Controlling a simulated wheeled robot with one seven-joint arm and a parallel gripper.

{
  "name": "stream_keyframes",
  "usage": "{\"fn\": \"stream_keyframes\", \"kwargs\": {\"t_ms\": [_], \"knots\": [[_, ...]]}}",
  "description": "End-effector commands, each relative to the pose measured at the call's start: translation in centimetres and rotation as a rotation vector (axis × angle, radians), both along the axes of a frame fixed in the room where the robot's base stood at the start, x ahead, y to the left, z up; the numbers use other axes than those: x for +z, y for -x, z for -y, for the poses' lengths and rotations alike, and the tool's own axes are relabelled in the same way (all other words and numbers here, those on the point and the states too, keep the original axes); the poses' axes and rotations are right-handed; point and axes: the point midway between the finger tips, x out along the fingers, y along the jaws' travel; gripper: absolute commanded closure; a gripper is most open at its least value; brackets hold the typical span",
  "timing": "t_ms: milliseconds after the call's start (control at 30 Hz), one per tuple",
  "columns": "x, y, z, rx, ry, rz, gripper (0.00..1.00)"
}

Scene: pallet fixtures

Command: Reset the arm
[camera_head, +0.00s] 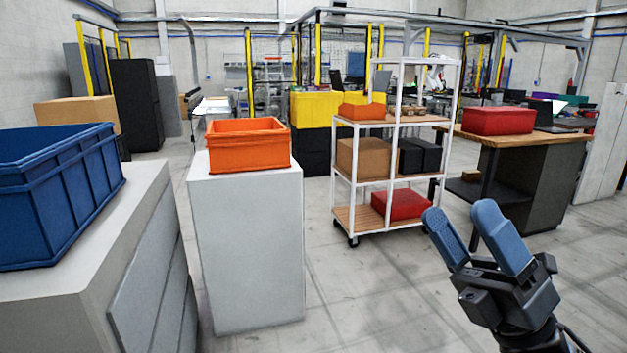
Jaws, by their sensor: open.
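My gripper (463,212) is at the lower right of the head view, raised in front of the floor. Its two blue-padded fingers point up and are spread apart, with nothing between them. Only the gripper and a little of my black arm behind it show, at the bottom right. The gripper is apart from every bin and stand.
A blue crate (60,195) sits on a grey cabinet (120,255) at left. An orange bin (247,147) stands on a white pedestal (247,250). A white shelf cart (391,160) and a wooden-topped table (560,139) with a red bin (498,121) stand behind. Floor between is clear.

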Motion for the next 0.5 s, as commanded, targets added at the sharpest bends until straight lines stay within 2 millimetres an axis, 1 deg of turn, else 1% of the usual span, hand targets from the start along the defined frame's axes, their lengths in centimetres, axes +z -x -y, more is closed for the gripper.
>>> {"fn": "stream_keyframes", "kwargs": {"t_ms": [33,167,267,367,500], "knots": [[-0.7,0.9,-0.5,0.021,-0.086,-0.051,0.22],[-2.5,3.0,-0.7,0.071,-0.285,-0.182,0.22],[-4.2,4.8,-0.8,0.108,-0.431,-0.29,0.22],[-6.3,6.7,-0.7,0.144,-0.571,-0.399,0.22],[-9.5,9.9,-0.6,0.187,-0.752,-0.559,0.22]]}}
